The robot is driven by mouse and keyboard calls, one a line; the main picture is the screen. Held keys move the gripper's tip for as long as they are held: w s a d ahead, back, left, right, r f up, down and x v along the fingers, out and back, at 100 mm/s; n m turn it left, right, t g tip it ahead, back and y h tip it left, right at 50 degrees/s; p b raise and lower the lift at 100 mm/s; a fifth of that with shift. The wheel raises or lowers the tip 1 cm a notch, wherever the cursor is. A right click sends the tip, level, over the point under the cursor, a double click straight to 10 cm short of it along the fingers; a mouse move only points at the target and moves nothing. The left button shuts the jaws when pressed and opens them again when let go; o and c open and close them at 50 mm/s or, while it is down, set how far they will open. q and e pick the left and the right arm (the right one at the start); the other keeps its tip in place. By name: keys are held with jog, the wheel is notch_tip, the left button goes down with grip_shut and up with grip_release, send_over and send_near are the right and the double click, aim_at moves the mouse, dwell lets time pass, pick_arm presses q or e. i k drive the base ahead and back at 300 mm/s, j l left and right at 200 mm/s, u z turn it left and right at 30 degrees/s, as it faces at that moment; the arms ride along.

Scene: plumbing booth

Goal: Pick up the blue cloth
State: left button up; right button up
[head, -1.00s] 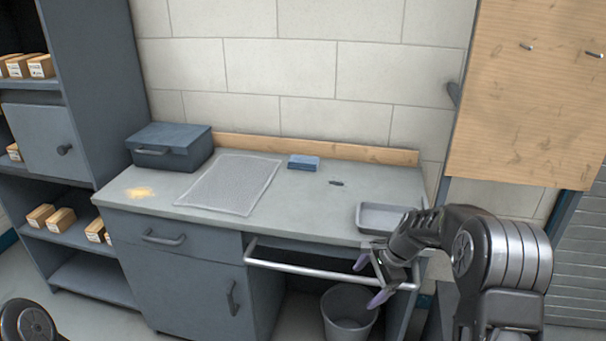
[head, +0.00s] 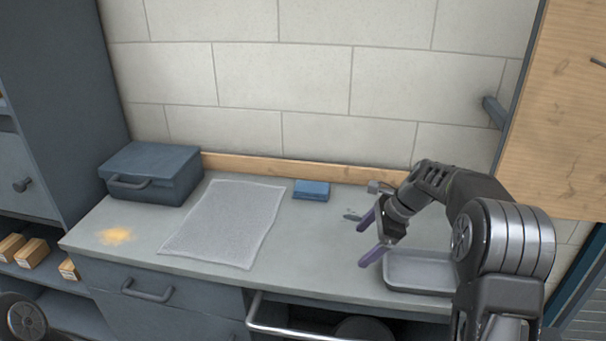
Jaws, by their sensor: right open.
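The blue cloth (head: 312,190) lies folded in a small block near the back of the grey workbench, close to the wooden back strip. My right gripper (head: 366,240) is over the right part of the bench, to the right of the cloth and nearer the front. Its two purple-tipped fingers are apart, with nothing between them, and point left and down. The gripper does not touch the cloth. My left gripper is not in view.
A light grey mat (head: 226,225) lies left of the cloth. A blue-grey toolbox (head: 152,174) stands at the back left, with a yellowish patch (head: 116,236) before it. A grey tray (head: 420,272) sits at right under my arm. A small dark item (head: 352,215) lies near my right gripper.

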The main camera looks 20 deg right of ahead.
aim_at(314, 191)
jog(key=i, duration=1.1)
